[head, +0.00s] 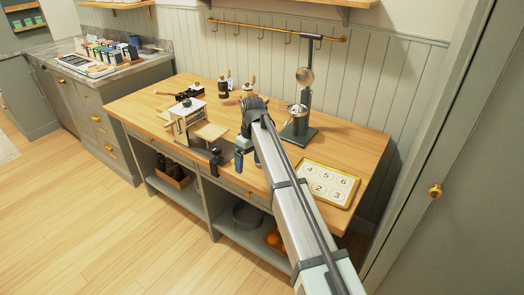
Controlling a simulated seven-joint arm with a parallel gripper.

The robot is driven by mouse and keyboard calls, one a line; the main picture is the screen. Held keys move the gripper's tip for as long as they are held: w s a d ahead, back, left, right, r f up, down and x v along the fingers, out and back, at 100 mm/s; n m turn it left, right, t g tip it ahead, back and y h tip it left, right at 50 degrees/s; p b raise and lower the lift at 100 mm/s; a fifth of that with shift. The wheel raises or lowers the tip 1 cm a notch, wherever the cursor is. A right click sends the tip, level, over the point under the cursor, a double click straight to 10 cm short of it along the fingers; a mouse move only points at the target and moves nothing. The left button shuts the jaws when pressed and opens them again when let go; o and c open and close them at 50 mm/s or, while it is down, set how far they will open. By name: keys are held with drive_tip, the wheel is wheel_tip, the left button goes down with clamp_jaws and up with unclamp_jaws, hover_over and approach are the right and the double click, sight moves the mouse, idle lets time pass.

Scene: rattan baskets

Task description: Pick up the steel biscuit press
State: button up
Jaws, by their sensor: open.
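I cannot pick out the steel biscuit press for certain at this size. A small shiny steel piece (298,111) shows low on the dark stand, and it may be the press or something else. My gripper (228,160) is near the front edge of the wooden table, its jaws open, with no object visible in it. It is left of the stand and apart from it. My arm crosses the table from the lower right and hides part of the tabletop.
A rail with hooks (275,29) runs along the wall. Baskets and bowls sit below.

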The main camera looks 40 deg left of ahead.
drive_tip(key=w+d+r+m+t+y, duration=0.15)
drive_tip(key=w+d+m, duration=0.35)
drive_tip(key=w, duration=0.6)
drive_tip(key=s+a+r+t, duration=0.1)
drive_tip(key=a+r, duration=0.1)
drive_tip(key=r, duration=0.6)
drive_tip(key=a+r+t, duration=0.1)
drive_tip(key=a+r, duration=0.1)
drive_tip(key=r, duration=0.6)
drive_tip(key=shift+g+y, duration=0.25)
drive_tip(key=x, duration=0.8)
drive_tip(key=shift+s+f, duration=0.1)
drive_tip(key=shift+f, duration=0.05)
drive_tip(key=shift+x, duration=2.75)
drive_tip(key=shift+s+a, duration=0.15)
clamp_jaws()
